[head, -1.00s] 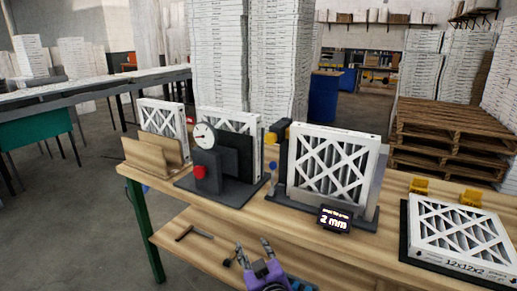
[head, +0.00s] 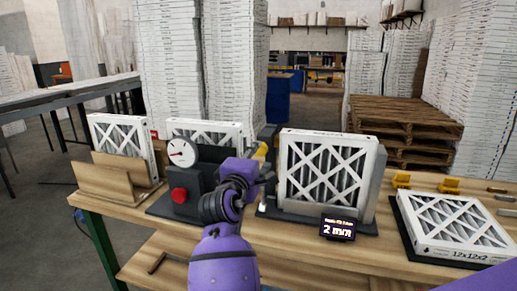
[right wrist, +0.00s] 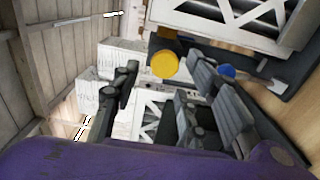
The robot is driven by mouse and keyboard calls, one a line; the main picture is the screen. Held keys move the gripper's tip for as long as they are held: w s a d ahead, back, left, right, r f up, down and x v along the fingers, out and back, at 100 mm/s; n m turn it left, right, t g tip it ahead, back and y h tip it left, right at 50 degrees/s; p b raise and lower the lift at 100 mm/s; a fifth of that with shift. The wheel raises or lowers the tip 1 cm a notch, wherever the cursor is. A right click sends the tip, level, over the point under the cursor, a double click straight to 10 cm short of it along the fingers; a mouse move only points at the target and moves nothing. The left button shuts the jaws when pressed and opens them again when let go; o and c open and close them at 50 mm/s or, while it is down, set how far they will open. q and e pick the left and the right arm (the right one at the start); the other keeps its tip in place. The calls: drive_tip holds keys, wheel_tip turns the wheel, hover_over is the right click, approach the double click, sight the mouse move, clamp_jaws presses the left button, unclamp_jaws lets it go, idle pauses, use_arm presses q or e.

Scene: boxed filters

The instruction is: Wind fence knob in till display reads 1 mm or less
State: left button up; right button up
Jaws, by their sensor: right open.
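The display (head: 338,229) on the bench reads 2 mm. It stands in front of the upright white filter (head: 330,172) in its dark fixture. A yellow knob (head: 261,151) shows at the left of this filter, partly covered by my right gripper (head: 264,172). In the right wrist view the yellow knob (right wrist: 164,64) appears ahead, between the fingertips of the open gripper (right wrist: 163,68). Contact cannot be told, and no grip on it shows. A small blue knob (right wrist: 227,71) is beside the right-hand finger. My left gripper is not in view.
A dial gauge (head: 181,153) with a red button (head: 179,195) stands left of my right arm. A wooden holder (head: 118,177) is farther left. A flat filter (head: 452,225) and yellow blocks (head: 449,185) are on the right of the bench.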

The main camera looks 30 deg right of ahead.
sight(262, 147)
drive_tip(key=x, duration=0.6)
drive_tip(key=shift+w+a, duration=0.2)
drive_tip(key=shift+w, duration=0.05)
drive_tip(key=shift+f, duration=0.1)
drive_tip(key=c, duration=1)
